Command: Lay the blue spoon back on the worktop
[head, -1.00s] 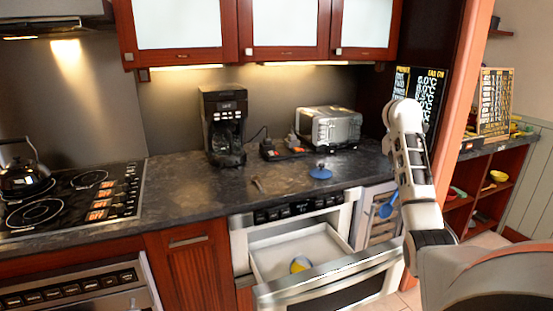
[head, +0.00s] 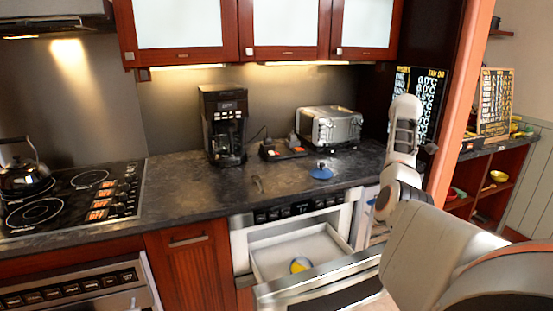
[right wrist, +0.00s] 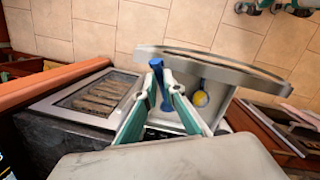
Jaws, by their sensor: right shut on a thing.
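In the right wrist view my right gripper (right wrist: 160,82) is shut on the blue spoon (right wrist: 155,66), which sticks out between the fingertips. The dark stone worktop (head: 200,192) runs along the back wall. My left gripper is not in view.
The open microwave drawer (head: 325,243) holds a yellow and white thing (head: 299,264). On the worktop are a blue lid-like object (head: 321,172), a small brown utensil (head: 257,184), a coffee maker (head: 224,125) and a toaster (head: 330,126). The front left of the worktop is clear.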

